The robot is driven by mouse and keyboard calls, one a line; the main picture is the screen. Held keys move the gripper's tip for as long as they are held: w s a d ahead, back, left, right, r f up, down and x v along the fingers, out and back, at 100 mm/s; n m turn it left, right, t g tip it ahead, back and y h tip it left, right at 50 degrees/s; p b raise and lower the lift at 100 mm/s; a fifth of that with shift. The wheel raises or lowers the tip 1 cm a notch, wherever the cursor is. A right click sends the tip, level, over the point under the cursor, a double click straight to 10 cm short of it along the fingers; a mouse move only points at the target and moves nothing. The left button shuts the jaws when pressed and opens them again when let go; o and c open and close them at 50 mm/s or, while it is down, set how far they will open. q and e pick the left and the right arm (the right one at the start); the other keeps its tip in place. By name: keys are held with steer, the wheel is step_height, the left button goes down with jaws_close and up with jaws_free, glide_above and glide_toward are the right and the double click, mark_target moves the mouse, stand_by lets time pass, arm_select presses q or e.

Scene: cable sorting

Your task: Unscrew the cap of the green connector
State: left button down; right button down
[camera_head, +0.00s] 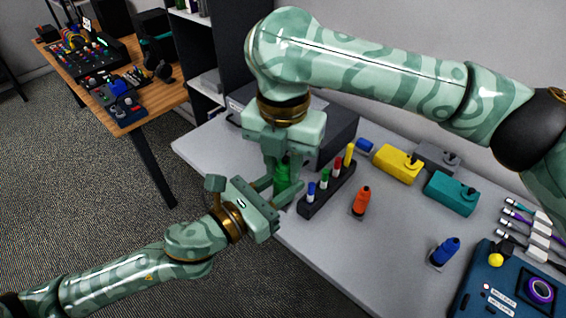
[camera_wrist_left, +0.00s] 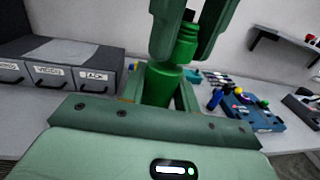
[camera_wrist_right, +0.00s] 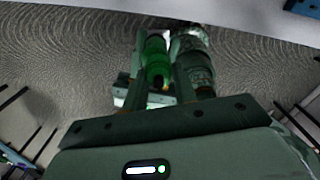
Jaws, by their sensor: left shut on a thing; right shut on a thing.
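The green connector (camera_head: 283,172) is upright near the table's left edge, with both grippers at it. My left gripper (camera_head: 276,190) comes from the lower left and is shut on its thick lower body, which shows in the left wrist view (camera_wrist_left: 160,86). My right gripper (camera_head: 284,162) points down from above and is shut on its narrower upper part, the cap end (camera_wrist_left: 184,48). The right wrist view also shows the green connector (camera_wrist_right: 157,62) between the fingers. Fingers hide parts of it, and I cannot tell how far the cap is turned.
A dark rack (camera_head: 328,190) with several coloured pens stands just right of the grippers. An orange connector (camera_head: 361,200) and a blue connector (camera_head: 446,251) stand further right. Yellow (camera_head: 397,164) and teal (camera_head: 451,193) boxes sit behind. A grey drawer unit (camera_wrist_left: 65,62) stands close by.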

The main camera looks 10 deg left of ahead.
steer(key=shift+r, duration=0.85)
